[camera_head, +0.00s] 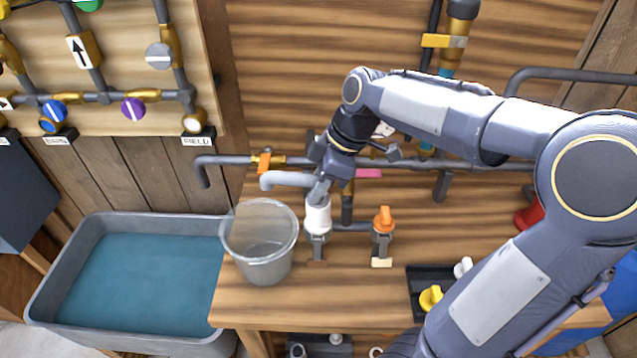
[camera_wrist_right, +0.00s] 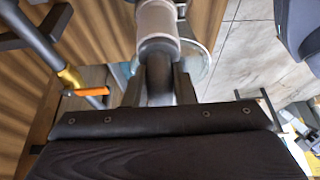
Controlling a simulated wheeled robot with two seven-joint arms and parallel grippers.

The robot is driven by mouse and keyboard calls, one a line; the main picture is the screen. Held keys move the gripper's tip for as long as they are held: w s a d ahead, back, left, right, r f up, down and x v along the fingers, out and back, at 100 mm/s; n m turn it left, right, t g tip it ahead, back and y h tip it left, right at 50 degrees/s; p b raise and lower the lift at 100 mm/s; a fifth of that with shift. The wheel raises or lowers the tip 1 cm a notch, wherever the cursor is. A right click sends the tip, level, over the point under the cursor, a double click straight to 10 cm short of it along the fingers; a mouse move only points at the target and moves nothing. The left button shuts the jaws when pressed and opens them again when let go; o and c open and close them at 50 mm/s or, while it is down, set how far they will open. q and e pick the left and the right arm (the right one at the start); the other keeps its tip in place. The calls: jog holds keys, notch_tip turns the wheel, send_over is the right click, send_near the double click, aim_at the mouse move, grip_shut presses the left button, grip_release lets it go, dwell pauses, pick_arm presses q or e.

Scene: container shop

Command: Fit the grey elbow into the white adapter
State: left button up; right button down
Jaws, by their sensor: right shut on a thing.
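The grey elbow (camera_head: 287,179) is in the middle of the head view, its long leg pointing left above the clear bucket. My right gripper (camera_head: 319,190) is shut on its other leg, which points down. The white adapter (camera_head: 317,213) stands upright directly below this leg. The fingers hide part of the joint, so I cannot tell whether the elbow is seated in it. In the right wrist view the fingers (camera_wrist_right: 158,88) hold a dark pipe section, with a pale collar beyond it. My left gripper is not in view.
The clear bucket (camera_head: 262,262) stands left of the adapter, close to it. An orange-handled valve (camera_head: 383,222) is to the right. A grey wall pipe (camera_head: 235,160) runs behind. A black tray (camera_head: 425,273) with yellow and white parts lies at the right. A grey basin (camera_head: 75,222) is at the left.

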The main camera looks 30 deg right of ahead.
jog(key=c, duration=1.1)
grip_release()
jog(key=shift+r, duration=0.1)
jog(key=v, duration=0.7)
jog(key=shift+d+r, duration=0.15)
jog(key=shift+r, duration=0.15)
jog(key=shift+s, duration=0.1)
